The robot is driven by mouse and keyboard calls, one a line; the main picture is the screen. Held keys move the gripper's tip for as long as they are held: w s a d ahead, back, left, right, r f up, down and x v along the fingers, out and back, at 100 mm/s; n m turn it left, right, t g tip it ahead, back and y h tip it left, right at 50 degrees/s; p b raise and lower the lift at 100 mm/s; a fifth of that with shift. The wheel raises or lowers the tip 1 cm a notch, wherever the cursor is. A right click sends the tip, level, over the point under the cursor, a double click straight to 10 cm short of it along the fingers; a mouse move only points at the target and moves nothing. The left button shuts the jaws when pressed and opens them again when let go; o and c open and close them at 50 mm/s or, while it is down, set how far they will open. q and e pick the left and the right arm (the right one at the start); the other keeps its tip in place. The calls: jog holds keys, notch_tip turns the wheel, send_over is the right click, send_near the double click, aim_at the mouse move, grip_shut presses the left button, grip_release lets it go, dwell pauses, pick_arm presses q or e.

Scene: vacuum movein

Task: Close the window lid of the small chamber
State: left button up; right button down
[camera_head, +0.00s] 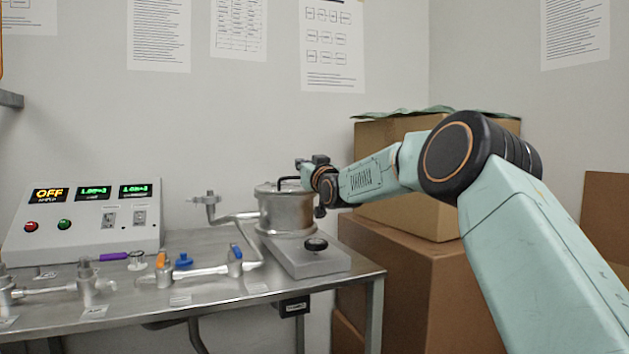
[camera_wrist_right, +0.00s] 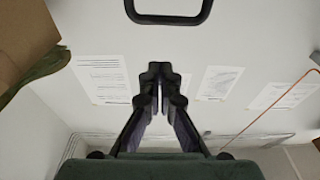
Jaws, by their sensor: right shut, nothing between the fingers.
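The small chamber (camera_head: 287,212) is a steel cylinder on a metal base at the right end of the table. Its round top (camera_head: 268,188) shows in the head view, partly hidden by my right wrist. A black handle (camera_head: 287,180) shows at the top; I cannot tell how far the lid is open. My right gripper (camera_head: 303,163) is shut and empty, just above and beside the chamber top. In the right wrist view, the shut fingers (camera_wrist_right: 160,72) point toward a black handle loop (camera_wrist_right: 168,17), apart from it. My left gripper is out of view.
Steel piping with a blue-handled valve (camera_head: 236,252) lies left of the chamber. A control box (camera_head: 85,220) reading OFF stands at the table's left. Cardboard boxes (camera_head: 400,275) are stacked behind my right arm. The wall behind the chamber carries paper sheets (camera_head: 332,45).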

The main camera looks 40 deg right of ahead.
jog(key=s+a+f, duration=0.1)
jog(key=s+f, duration=0.3)
jog(key=s, duration=0.2)
jog(key=shift+s+a+p, duration=0.25)
jog(key=shift+a+p, duration=0.1)
jog(key=shift+a, duration=0.05)
jog(key=shift+w+f, duration=0.1)
jog(key=shift+f, duration=0.05)
